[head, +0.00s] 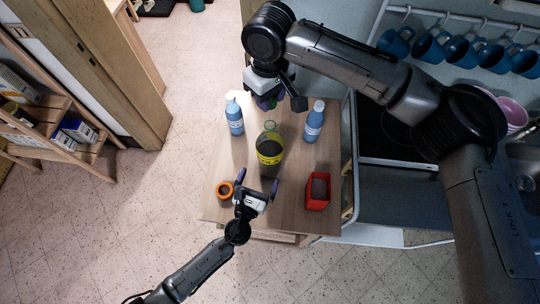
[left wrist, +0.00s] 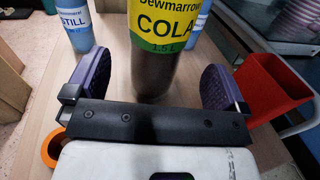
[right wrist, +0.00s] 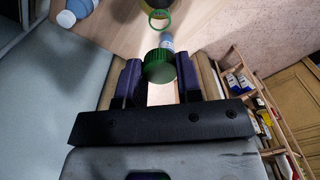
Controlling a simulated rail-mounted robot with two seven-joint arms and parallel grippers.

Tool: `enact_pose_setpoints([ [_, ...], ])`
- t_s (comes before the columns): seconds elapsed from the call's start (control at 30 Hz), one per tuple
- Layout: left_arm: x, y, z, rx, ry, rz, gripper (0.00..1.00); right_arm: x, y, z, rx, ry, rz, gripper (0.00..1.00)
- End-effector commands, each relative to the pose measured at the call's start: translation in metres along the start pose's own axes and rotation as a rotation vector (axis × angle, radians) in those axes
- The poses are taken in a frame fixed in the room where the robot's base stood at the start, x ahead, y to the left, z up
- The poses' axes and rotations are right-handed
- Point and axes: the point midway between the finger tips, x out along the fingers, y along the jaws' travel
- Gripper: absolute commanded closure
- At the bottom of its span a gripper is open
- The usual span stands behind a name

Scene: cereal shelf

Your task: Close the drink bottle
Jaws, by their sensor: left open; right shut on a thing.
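The cola bottle (head: 269,151) stands upright on the small wooden table, with a yellow label and dark drink. Its open neck ring (right wrist: 159,21) shows in the right wrist view, with no cap on it. My right gripper (right wrist: 161,70) is shut on a green cap (right wrist: 160,67), held beyond the bottle at the table's far end. My left gripper (head: 257,183) is open, in front of the bottle on the near side. In the left wrist view the bottle (left wrist: 163,60) stands between and beyond the spread fingers, apart from them.
Two blue water bottles (head: 235,117) (head: 314,121) stand left and right of the cola bottle. An orange ring-shaped thing (head: 225,189) and a red container (head: 318,190) sit near the table's (head: 285,216) front. Blue mugs (head: 430,47) hang at the right.

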Motion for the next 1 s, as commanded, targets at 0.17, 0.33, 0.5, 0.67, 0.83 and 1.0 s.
enact_pose_setpoints([
  [0.17, 0.033, 0.000, 0.001, 0.000, -0.002, 0.000, 0.00, 0.000, 0.000, 0.000, 0.000, 0.000, 0.000, 0.89],
  [0.33, 0.059, 0.000, 0.001, -0.001, -0.001, 0.001, 0.00, 0.000, 0.000, 0.000, 0.000, 0.000, 0.000, 0.89],
  [0.5, 0.079, 0.000, 0.001, -0.001, -0.001, 0.000, 0.00, 0.000, 0.000, 0.000, 0.000, 0.000, 0.000, 0.89],
  [0.67, 0.090, 0.000, 0.001, -0.001, 0.000, 0.000, 0.00, 0.000, 0.000, 0.000, 0.000, 0.000, 0.000, 0.89],
  [0.83, 0.095, 0.000, 0.000, -0.002, 0.001, 0.000, 0.00, 0.000, 0.000, 0.000, 0.000, 0.000, 0.000, 0.89],
  [1.0, 0.096, 0.000, 0.000, -0.002, 0.000, 0.000, 0.00, 0.000, 0.000, 0.000, 0.000, 0.000, 0.000, 0.89],
])
